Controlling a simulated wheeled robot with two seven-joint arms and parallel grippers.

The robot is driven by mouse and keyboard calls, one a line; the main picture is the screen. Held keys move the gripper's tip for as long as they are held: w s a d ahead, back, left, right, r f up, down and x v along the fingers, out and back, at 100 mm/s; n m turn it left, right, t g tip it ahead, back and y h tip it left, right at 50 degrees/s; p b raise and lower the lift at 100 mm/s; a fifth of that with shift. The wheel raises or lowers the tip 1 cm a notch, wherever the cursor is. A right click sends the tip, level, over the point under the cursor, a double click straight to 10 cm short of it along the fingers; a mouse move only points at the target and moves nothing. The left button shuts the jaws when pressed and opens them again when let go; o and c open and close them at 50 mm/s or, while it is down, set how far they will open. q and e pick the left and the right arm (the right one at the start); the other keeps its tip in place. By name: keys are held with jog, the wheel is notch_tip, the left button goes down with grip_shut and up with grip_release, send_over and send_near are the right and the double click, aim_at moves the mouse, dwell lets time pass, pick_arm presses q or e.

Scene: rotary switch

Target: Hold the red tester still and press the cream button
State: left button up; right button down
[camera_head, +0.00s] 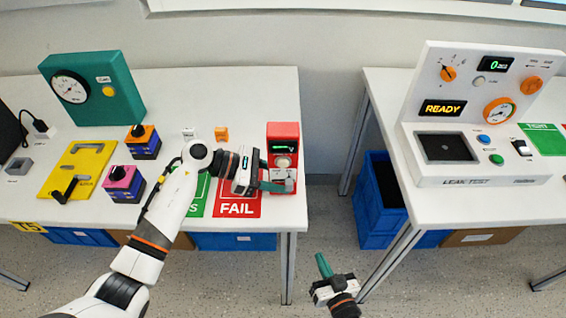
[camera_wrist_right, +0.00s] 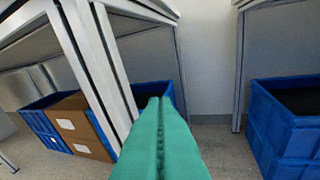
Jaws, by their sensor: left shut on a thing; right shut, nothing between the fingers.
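The red tester (camera_head: 283,131) stands at the right end of the left table in the head view. It has a small dark display with green characters and a round cream button (camera_head: 283,162) below it. My left gripper (camera_head: 280,176) is shut on the tester's lower part, just under the cream button. Its green fingers partly cover the tester's lower front. My right gripper (camera_head: 322,262) is shut and empty, low over the floor in front of the gap between the tables. Its closed green fingers fill the middle of the right wrist view (camera_wrist_right: 160,140).
A red FAIL card (camera_head: 237,208) lies left of the tester, beside a green card. A teal gauge box (camera_head: 95,88), a yellow plate (camera_head: 78,170) and small switch blocks stand further left. The right table holds a white leak-test unit (camera_head: 480,168). Blue crates (camera_head: 378,225) stand under the tables.

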pick_arm(q)
jog(key=shift+f, duration=0.1)
pick_arm(e)
notch_tip(320, 180, up, 17)
jog(key=w+a+m+t+y, duration=0.1)
jog(key=w+a+t+y, duration=0.1)
jog(key=t, duration=0.3)
jog(key=s+a+r+n+y, duration=0.2)
jog(key=a+r+n+y, duration=0.1)
jog(key=r, duration=0.2)
jog(key=s+a+r+n+t+y, duration=0.1)
jog(key=s+a+r+n+y, duration=0.2)
jog(key=a+r, duration=0.1)
jog(key=shift+s+a+r, duration=0.15)
jog(key=shift+s+r, duration=0.1)
jog(key=shift+r, duration=0.65)
jog(key=shift+w, duration=0.15)
send_near(283, 163)
jog(key=w+a+r, duration=0.3)
jog(key=r, duration=0.1)
jog(key=shift+a, duration=0.15)
jog(key=shift+w, duration=0.4)
